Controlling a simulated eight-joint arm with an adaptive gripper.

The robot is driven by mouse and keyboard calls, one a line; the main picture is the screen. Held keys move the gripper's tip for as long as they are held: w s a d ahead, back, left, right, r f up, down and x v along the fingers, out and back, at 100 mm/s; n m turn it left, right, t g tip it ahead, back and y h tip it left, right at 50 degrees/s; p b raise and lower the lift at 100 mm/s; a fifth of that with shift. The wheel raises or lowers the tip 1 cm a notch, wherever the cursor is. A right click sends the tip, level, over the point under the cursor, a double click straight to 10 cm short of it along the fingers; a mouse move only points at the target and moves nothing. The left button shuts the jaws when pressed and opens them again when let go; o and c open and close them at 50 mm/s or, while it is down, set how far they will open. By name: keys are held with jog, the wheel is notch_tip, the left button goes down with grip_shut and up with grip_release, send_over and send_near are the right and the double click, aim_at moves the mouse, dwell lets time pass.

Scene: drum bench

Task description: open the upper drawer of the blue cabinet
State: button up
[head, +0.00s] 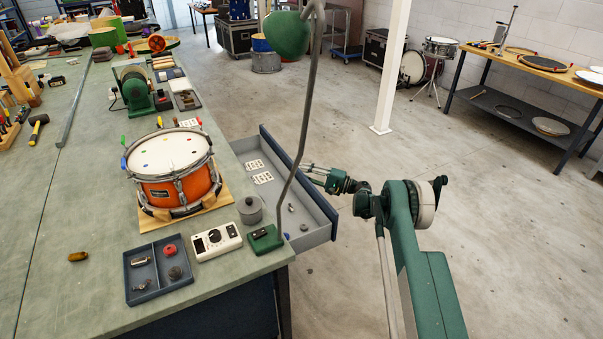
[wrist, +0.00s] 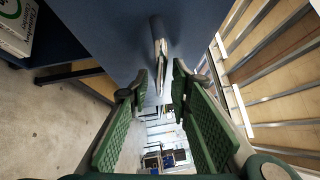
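A blue-fronted drawer (head: 325,213) stands pulled out from the right side of the green-topped bench. Its grey inside shows white cards and small metal parts. The blue cabinet (head: 225,318) shows below the bench's near edge; its lower fronts are hidden in the head view. My gripper (head: 308,169) is just outside the drawer front. In the wrist view a blue front (wrist: 110,25) carries a metal bar handle (wrist: 158,40). My gripper's green fingers (wrist: 160,85) are apart, with the handle in line with the gap. I cannot tell whether they touch it.
A green lamp (head: 287,35) on a grey arm rises from the bench corner near the drawer. An orange drum (head: 178,190), a grey pot (head: 249,210), a white control box (head: 217,242) and a parts tray (head: 132,297) stand on the bench. The floor to the right is mostly free.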

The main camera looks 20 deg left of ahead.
jog(key=shift+d, duration=0.15)
jog(key=d+f, duration=0.1)
jog(key=d, duration=1)
jog(key=shift+d+f, duration=0.3)
